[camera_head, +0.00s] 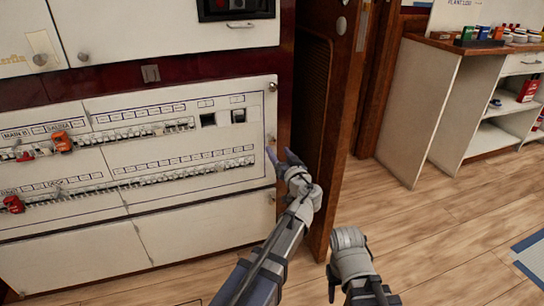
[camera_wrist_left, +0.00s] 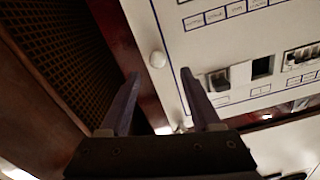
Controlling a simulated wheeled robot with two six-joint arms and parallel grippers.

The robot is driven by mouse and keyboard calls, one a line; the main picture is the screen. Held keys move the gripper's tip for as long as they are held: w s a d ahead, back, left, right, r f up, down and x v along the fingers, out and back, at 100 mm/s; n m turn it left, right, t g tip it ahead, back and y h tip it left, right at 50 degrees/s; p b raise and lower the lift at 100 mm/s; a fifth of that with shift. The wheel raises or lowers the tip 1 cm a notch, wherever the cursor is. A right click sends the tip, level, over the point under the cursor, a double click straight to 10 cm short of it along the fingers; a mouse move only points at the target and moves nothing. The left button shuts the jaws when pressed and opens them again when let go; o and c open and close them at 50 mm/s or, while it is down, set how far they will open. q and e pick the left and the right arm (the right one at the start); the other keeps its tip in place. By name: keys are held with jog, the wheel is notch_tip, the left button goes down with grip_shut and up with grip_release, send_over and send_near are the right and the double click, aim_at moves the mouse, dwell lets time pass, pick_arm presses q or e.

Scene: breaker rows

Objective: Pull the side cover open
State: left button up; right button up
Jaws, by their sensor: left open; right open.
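The cream breaker panel (camera_head: 190,142) stands at the left, with rows of breakers and round knobs along its right edge. No part of it visibly stands open, and I cannot tell which part is the side cover. My left gripper (camera_head: 279,157) is open at the panel's right edge, near the middle knob (camera_head: 270,139). In the left wrist view, a knob (camera_wrist_left: 157,60) shows beyond and between the open fingers (camera_wrist_left: 165,100), apart from them. A second knob (camera_wrist_left: 181,127) is near the right finger. My right gripper (camera_head: 352,272) is open and empty, low over the floor.
A dark wooden partition with a grille (camera_head: 313,80) stands just right of the panel, close to my left gripper. Red and orange pieces (camera_head: 60,142) sit on the breakers at left. A cream shelf unit (camera_head: 420,110) stands at right. The wooden floor (camera_head: 430,225) between is clear.

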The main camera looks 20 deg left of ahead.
aim_at(273, 142)
pick_arm(q)
jog(key=shift+w+f, duration=0.1)
jog(key=shift+w, duration=0.1)
jog(key=x, duration=0.7)
jog(key=shift+w+a, duration=0.15)
jog(key=shift+w, duration=0.2)
grip_shut()
dwell(0.4)
dwell(0.9)
